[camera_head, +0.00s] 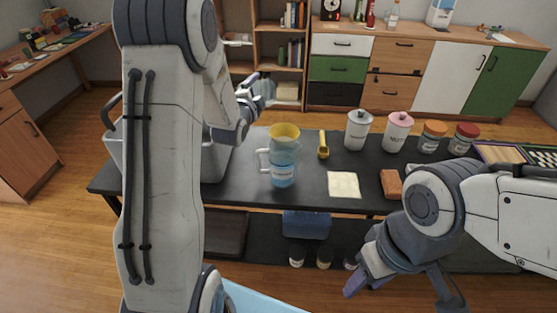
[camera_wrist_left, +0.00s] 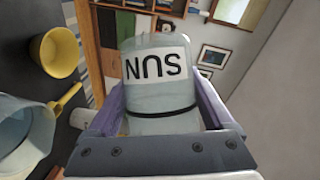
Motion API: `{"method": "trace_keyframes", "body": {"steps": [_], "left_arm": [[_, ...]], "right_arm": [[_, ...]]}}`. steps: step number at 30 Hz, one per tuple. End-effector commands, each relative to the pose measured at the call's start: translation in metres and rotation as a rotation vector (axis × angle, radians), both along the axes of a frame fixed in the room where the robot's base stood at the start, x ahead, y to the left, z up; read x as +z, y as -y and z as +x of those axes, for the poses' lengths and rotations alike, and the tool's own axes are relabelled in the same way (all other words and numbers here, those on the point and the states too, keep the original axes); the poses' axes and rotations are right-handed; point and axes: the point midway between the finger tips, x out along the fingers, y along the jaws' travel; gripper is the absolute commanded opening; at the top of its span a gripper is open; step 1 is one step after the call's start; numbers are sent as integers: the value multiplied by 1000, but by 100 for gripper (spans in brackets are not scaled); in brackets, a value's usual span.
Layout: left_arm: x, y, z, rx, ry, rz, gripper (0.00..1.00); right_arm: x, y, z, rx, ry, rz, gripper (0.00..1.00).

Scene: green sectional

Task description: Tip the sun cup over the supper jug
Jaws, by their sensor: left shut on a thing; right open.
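My left gripper (camera_head: 257,86) is shut on the sun cup (camera_head: 266,91), a clear cup. In the left wrist view the sun cup (camera_wrist_left: 160,85) sits between the fingers, its SUN label upside down in the picture. The supper jug (camera_head: 283,172), translucent blue with a handle on its left, stands upright on the dark table. The cup is above and slightly left of the jug in the head view, apart from it. The jug's open rim (camera_wrist_left: 28,112) shows at the left of the wrist view. My right gripper (camera_head: 402,287) is open and empty in front of the table.
A yellow bowl (camera_wrist_left: 57,52) is close to the jug. A yellow scoop (camera_head: 323,146), white cloth (camera_head: 344,184), brown block (camera_head: 390,183), two lidded canisters (camera_head: 357,131) and two jars (camera_head: 432,137) stand to its right. A grey bin (camera_head: 215,160) is on the left.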

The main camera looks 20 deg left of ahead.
Motion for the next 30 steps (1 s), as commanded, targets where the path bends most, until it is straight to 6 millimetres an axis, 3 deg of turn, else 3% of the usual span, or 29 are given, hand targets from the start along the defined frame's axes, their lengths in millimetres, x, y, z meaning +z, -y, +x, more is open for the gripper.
{"method": "trace_keyframes", "body": {"steps": [6, 12, 19, 30], "left_arm": [[3, -1, 0, 0, -2, -13, 24], [24, -15, 3, 2, -50, -214, 24], [33, -27, 6, 1, -104, -429, 24], [29, -29, 7, 0, -114, -485, 24]], "right_arm": [[4, 0, 0, 0, -1, -1, 50], [44, 0, 0, 0, 0, 0, 50], [79, 0, 0, 0, 0, 0, 50], [81, 0, 0, 0, -1, -1, 50]]}}
